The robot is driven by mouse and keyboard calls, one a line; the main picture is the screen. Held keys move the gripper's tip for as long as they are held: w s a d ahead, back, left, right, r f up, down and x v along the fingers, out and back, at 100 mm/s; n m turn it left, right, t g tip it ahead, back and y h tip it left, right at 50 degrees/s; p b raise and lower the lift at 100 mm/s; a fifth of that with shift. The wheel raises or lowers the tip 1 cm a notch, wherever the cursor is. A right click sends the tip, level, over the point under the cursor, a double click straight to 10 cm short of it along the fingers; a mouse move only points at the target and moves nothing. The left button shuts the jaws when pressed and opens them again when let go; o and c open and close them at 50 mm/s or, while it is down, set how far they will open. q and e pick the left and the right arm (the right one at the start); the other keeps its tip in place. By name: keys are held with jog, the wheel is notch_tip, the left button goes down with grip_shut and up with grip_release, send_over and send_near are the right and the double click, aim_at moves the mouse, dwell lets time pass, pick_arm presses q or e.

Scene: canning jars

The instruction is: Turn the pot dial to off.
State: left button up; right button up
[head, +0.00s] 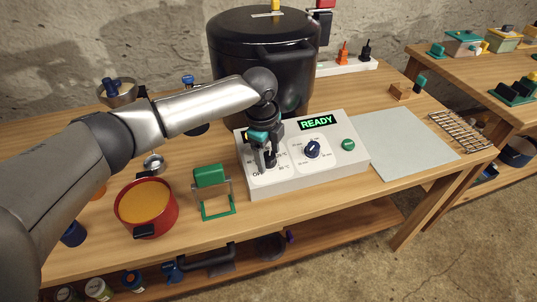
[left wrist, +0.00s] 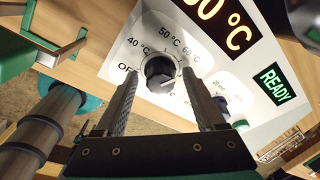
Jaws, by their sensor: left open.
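The white control box (head: 318,174) stands on the table in front of the large black pot (head: 240,50). Its black pot dial (left wrist: 160,72) shows in the left wrist view, ringed by OFF and temperature marks. OFF is at the dial's left; the dial's pale pointer line appears to point to the lower right, away from OFF. My left gripper (head: 264,162) is open over the box's left part. In the left wrist view its fingers (left wrist: 163,88) reach toward the dial from either side; contact cannot be told. In the head view the gripper mostly hides the dial. My right gripper is not in view.

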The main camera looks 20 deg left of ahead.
pick_arm(q)
jog(key=shift+c, duration=0.3)
grip_shut()
dwell(0.4)
